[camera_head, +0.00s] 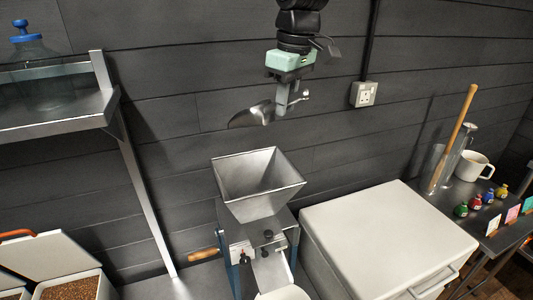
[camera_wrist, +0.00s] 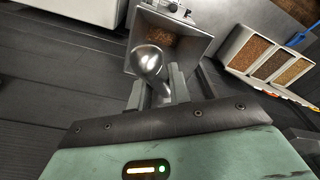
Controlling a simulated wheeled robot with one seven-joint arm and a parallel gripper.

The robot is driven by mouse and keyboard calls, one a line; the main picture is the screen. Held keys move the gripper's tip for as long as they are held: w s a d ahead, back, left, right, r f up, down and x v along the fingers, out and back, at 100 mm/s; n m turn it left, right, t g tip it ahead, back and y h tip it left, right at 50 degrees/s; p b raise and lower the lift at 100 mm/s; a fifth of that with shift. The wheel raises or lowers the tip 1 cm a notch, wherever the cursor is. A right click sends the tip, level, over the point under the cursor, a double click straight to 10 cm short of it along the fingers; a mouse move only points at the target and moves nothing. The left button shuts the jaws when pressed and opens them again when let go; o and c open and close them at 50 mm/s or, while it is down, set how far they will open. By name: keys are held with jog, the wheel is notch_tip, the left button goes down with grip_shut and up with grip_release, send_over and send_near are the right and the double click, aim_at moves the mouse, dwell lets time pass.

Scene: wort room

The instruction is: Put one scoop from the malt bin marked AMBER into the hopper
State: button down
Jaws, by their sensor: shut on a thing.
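My gripper (camera_head: 284,102) is shut on a metal scoop (camera_head: 250,115) and holds it in the air above the hopper (camera_head: 258,185). The hopper is an open, square metal funnel on top of a mill. In the wrist view the scoop (camera_wrist: 150,60) lies between my fingers (camera_wrist: 159,92), its rounded shiny metal over the hopper opening (camera_wrist: 195,47). Brown grain shows inside the hopper there. Whether any grain is in the scoop cannot be seen. Grain-filled malt bins show at lower left (camera_head: 72,290) and in the wrist view (camera_wrist: 240,48); no AMBER mark is readable.
A white chest (camera_head: 385,240) stands right of the mill. Beyond it a dark side table holds a white mug (camera_head: 474,165), small coloured bags and cards. A metal shelf (camera_head: 60,118) with a water jug (camera_head: 32,70) is at upper left. Air around the scoop is clear.

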jog(key=shift+s+d+r+t+y+b, duration=0.1)
jog(key=shift+t+y+b, duration=0.4)
jog(key=shift+b, duration=1.1)
jog(key=shift+s+d+r+t+y+b, duration=0.1)
jog(key=shift+t+y+b, duration=0.4)
jog(key=shift+b, duration=1.05)
jog(key=shift+r+y+b, duration=0.1)
jog(key=shift+y+b, duration=0.2)
jog(key=shift+b, duration=0.5)
jog(key=shift+r, duration=0.1)
jog(key=shift+r+t, duration=0.2)
jog(key=shift+t, duration=0.1)
